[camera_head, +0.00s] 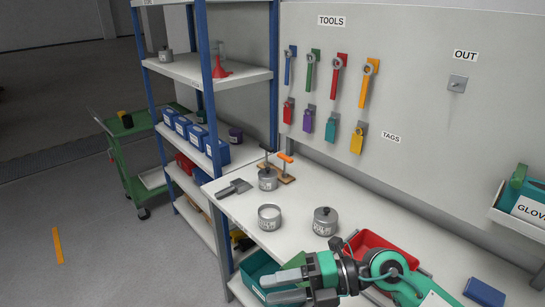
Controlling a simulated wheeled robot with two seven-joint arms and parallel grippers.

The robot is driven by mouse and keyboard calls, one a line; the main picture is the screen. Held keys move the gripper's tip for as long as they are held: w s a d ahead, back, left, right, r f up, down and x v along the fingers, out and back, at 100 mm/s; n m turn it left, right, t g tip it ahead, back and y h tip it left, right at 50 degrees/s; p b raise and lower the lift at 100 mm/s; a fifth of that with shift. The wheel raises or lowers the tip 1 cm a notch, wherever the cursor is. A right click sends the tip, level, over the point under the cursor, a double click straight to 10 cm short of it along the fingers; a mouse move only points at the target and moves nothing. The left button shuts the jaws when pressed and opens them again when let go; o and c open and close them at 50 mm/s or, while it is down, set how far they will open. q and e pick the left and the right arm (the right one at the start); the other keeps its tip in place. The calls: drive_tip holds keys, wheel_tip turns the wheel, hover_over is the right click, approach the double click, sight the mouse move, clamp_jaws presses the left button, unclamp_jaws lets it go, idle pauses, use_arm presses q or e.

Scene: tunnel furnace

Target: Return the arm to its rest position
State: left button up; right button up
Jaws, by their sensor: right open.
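My right gripper (268,289) reaches in from the lower right, its two grey fingers pointing left and apart, with nothing seen between them. It is in front of the white bench (248,208), over a teal bin (257,262) that it partly hides. My right arm, teal and dark grey, passes in front of a red bin (371,242). My left gripper is not in view.
On the bench are a lidded pot (325,222), an open tin (269,217), another tin (267,180) and a scoop (234,188). A blue-post shelf (207,70) stands behind left. A blue box (485,292) is at lower right. The left floor is mostly clear.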

wheel_tip(320, 180, up, 6)
drive_tip(key=m+t+y, duration=0.4)
drive_tip(key=y, duration=0.1)
drive_tip(key=w+d+r+m+t+h, duration=0.1)
drive_tip(key=w+d+m+t+h, duration=0.65)
drive_tip(key=m+t, duration=0.85)
drive_tip(key=s+d+f+m+g+h, duration=0.1)
drive_tip(key=d+f+m+g+h, duration=0.1)
drive_tip(key=d+f+m+h, duration=0.5)
drive_tip(key=s+d+f+m+g+h, duration=0.2)
drive_tip(key=d+f+m+h, duration=0.4)
drive_tip(key=f, duration=0.4)
drive_tip(key=s+d+f+m+g, duration=0.1)
drive_tip(key=s+f+g, duration=0.55)
drive_tip(key=s, duration=0.35)
drive_tip(key=s+f+m+g, duration=0.1)
drive_tip(key=s+f+g, duration=0.4)
drive_tip(key=s+f, duration=0.35)
wheel_tip(320, 180, down, 30)
drive_tip(key=s+g, duration=0.1)
drive_tip(key=s+d+f, duration=0.1)
drive_tip(key=s+f, duration=0.8)
drive_tip(key=f, duration=0.1)
drive_tip(key=s+d+f+g, duration=0.1)
drive_tip(key=s+d+f, duration=0.1)
drive_tip(key=s+f, duration=0.8)
drive_tip(key=shift+s+d+n, duration=0.25)
drive_tip(key=shift+s+n, duration=0.05)
